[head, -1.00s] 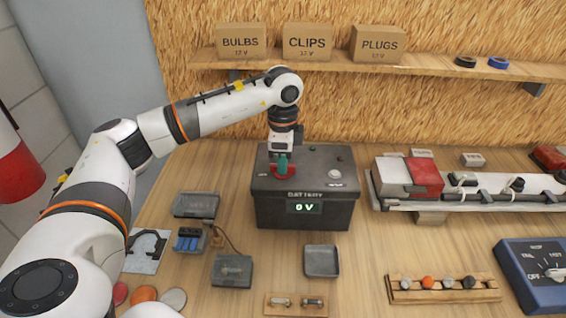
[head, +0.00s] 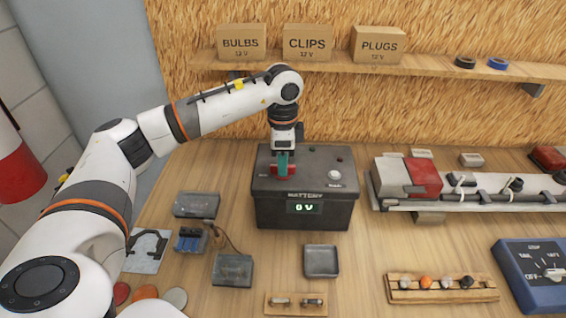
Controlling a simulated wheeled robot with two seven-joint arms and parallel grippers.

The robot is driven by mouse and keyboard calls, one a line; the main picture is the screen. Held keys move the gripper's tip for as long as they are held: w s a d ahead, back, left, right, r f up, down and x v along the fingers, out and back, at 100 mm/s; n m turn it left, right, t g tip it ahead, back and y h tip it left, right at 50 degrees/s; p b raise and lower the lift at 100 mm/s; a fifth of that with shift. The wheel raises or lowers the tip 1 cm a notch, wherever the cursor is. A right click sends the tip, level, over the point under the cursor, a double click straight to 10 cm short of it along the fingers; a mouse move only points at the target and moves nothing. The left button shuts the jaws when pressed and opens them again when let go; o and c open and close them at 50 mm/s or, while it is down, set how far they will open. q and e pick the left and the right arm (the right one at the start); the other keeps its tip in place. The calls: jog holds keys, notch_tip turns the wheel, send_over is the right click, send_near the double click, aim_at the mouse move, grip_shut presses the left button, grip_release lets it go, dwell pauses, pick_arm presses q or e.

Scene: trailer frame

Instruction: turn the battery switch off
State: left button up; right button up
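The black battery box (head: 305,212) stands on the bench, with a lit display (head: 304,208) that reads 0 V. A red switch (head: 283,171) sits at the left of its top. My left gripper (head: 283,165) points down at the switch, its teal fingers in front of the red part and overlapping it. The fingers look close together, but whether they clasp the switch is hard to tell. A white-ringed knob (head: 335,176) and a small red button (head: 339,160) are at the right of the top. My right gripper is out of view.
A small grey tray (head: 321,262) lies in front of the battery. Fuse boxes (head: 196,205) and a wired module (head: 233,270) lie at left. A trailer light bar (head: 470,200), a wooden rack (head: 442,290) and a blue meter (head: 535,272) are at right. A shelf (head: 430,66) runs above.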

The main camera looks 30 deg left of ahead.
pick_arm(q)
jog(key=shift+r+p, duration=1.6)
jog(key=shift+r, duration=1.05)
jog(key=shift+f, duration=0.15)
